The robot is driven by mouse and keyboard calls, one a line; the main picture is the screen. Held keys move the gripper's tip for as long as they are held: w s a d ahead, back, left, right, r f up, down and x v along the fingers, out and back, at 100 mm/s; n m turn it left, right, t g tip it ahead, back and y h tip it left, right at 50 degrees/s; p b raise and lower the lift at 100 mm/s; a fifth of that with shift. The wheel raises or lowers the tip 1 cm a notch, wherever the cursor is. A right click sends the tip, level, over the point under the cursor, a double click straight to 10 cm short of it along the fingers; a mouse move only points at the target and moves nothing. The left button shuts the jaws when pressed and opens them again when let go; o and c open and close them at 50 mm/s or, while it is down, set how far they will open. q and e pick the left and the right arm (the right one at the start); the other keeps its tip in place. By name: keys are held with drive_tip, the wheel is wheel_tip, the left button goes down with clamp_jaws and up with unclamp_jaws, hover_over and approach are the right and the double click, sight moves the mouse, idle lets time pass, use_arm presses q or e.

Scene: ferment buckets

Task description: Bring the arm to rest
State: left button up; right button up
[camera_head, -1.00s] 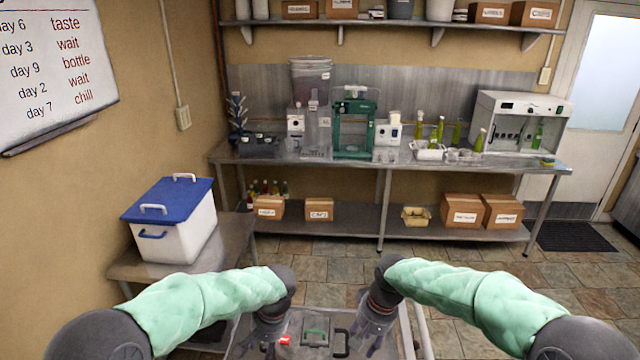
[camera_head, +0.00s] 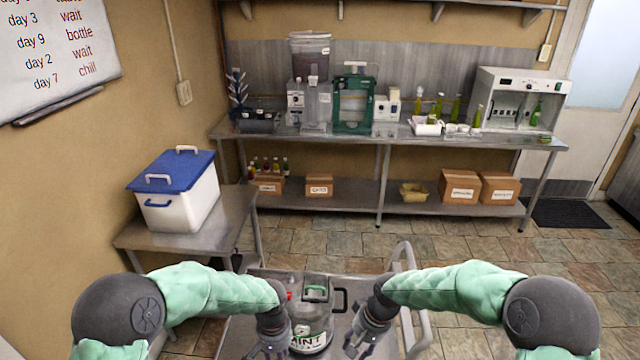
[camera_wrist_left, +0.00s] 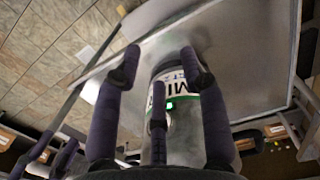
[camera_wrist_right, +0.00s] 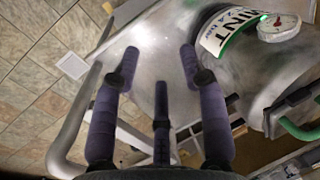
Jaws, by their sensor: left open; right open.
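My left gripper (camera_head: 270,345) is open and empty over the metal cart, on the left of a grey container labelled MINT (camera_head: 310,338). My right gripper (camera_head: 366,342) is open and empty on the container's right. The container stands upright on the cart (camera_head: 252,318) and has a green handle on top. In the left wrist view the MINT container (camera_wrist_left: 186,117) shows beyond my spread fingers. In the right wrist view the container (camera_wrist_right: 235,42) is to the right of the open fingers, with a round dial (camera_wrist_right: 279,27) on it. Neither gripper visibly holds anything.
A white cooler with a blue lid (camera_head: 178,200) stands on a side table (camera_head: 222,228) at left. A long metal workbench (camera_head: 500,143) with a green press (camera_head: 354,100), bottles and machines lies at the back. Boxes (camera_head: 460,188) sit on its lower shelf. Tiled floor between is clear.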

use_arm(q)
drive_tip(key=s+f+n+h+b, duration=0.2)
drive_tip(key=s+f, duration=0.6)
drive_tip(key=f, duration=0.4)
drive_tip(key=s+d+f+n+t+h+b, duration=0.1)
drive_tip(key=s+f+b, duration=0.3)
drive_tip(key=s+f, duration=0.5)
wheel_tip(320, 180, down, 4)
drive_tip(key=shift+s+r+n+h, duration=0.15)
drive_tip(key=shift+n+h, duration=0.35)
use_arm(e)
drive_tip(key=s+f+m, duration=0.1)
drive_tip(key=s+f, duration=0.8)
drive_tip(key=f, duration=0.4)
drive_tip(key=s+f+y, duration=0.1)
drive_tip(key=s+f, duration=0.9)
drive_tip(key=f, duration=0.4)
drive_tip(key=shift+m, duration=0.4)
drive_tip(key=shift+f, duration=0.1)
